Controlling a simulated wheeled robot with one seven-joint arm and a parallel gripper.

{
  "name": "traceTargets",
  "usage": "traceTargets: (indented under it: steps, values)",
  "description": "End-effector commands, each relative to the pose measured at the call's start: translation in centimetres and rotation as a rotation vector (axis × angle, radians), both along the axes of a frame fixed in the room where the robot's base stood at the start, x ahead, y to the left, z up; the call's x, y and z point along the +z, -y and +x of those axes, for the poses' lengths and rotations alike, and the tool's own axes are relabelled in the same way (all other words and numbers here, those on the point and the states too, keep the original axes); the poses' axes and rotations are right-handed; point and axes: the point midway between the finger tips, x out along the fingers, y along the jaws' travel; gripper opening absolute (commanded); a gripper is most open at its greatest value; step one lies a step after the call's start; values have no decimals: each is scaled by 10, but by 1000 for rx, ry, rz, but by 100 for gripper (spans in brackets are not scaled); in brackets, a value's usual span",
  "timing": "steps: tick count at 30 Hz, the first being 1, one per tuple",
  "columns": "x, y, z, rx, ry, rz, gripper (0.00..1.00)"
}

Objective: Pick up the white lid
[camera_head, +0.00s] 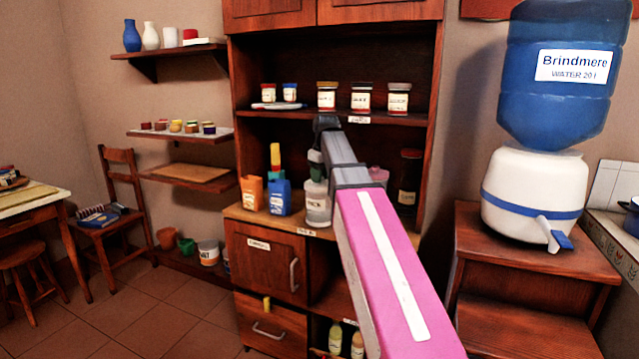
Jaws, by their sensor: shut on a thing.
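My pink and grey arm reaches from the lower right toward the wooden cabinet, and its dark wrist bends down at the far end. My gripper (317,164) points down over the clear labelled jar (318,205) on the counter. It is shut on the white lid (318,173), a small pale piece at the jar's top. The fingers are small and partly hidden by my arm. I cannot tell whether the lid still touches the jar.
A blue bottle (281,197) and an orange container (252,193) stand close left of the jar. A pink-topped jar (378,176) and a dark jar (409,178) are to the right, behind my arm. The upper shelf (300,115) holds several labelled jars.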

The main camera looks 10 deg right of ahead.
Motion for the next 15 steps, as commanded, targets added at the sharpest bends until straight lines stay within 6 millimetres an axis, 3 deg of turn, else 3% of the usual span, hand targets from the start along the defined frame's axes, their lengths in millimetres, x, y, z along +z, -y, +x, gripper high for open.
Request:
traceTargets:
  steps: [8,15]
  values:
    - [7,0,0,0,1,0,6]
    - [36,0,1,0,2,1,6]
